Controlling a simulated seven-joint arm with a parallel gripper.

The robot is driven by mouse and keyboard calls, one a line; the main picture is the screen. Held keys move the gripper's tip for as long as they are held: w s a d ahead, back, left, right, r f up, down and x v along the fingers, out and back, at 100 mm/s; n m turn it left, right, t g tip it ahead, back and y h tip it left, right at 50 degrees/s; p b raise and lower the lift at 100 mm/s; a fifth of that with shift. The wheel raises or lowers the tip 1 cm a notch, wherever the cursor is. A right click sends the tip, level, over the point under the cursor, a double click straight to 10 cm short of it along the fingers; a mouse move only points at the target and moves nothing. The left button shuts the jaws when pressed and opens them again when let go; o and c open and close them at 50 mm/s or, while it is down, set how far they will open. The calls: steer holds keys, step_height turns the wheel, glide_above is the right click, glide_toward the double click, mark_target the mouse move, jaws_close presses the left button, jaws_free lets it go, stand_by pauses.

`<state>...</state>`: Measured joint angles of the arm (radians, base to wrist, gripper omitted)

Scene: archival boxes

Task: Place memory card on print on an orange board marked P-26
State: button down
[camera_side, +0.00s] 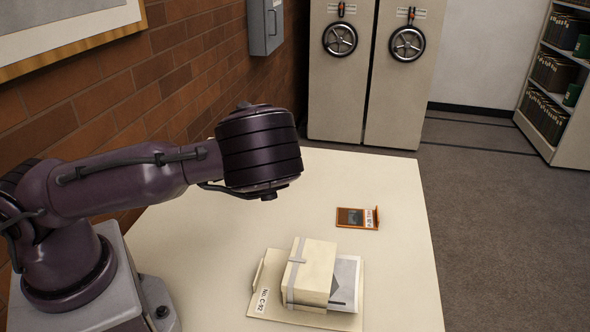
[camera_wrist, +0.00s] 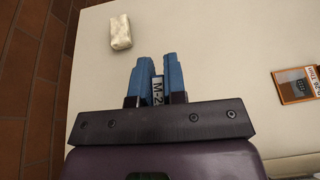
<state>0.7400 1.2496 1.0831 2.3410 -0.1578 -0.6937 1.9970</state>
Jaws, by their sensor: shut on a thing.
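My gripper (camera_wrist: 158,60) has two blue fingers, shut on a small dark card with a white label reading "M-2" and more that is cut off, the memory card (camera_wrist: 157,90). In the side view the fingers and card are hidden behind my wrist. The orange board (camera_side: 374,226) lies flat on the table, right of my wrist, with a dark print (camera_side: 351,217) on it, a white label and a raised tab at its right edge. The board (camera_wrist: 283,92) and print (camera_wrist: 297,84) also show at the right of the wrist view, apart from my gripper.
A tan board (camera_side: 262,294) marked "No. C-92" bears a strapped cream box (camera_side: 315,268) and a grey picture (camera_side: 346,280), nearer than the orange board. A pale wrapped bundle (camera_wrist: 120,32) lies on the table (camera_wrist: 215,45). Brick wall runs along the left. The table between is clear.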

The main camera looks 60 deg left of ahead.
steer(key=shift+s+a+r, duration=0.1)
steer(key=shift+s+a, duration=0.05)
steer(key=shift+s, duration=0.05)
steer(key=shift+w+f, duration=0.15)
steer(key=shift+f, duration=0.1)
steer(key=w+d+m+t+h, duration=0.2)
steer(key=w+d+m+h, duration=0.2)
steer(key=d+m+h, duration=0.4)
steer(key=w+d+m+t+h, duration=0.1)
steer(key=w+d+m+h, duration=0.2)
steer(key=d+m+h, duration=0.5)
steer(key=n+y, duration=0.1)
steer(key=n, duration=0.2)
glide_above(363, 217)
steer(key=f, duration=0.8)
steer(key=shift+s, duration=0.25)
steer(key=shift+w+f, duration=0.35)
steer(key=shift+f, duration=1.65)
steer(key=shift+f+m, duration=0.1)
steer(key=shift+m, duration=0.2)
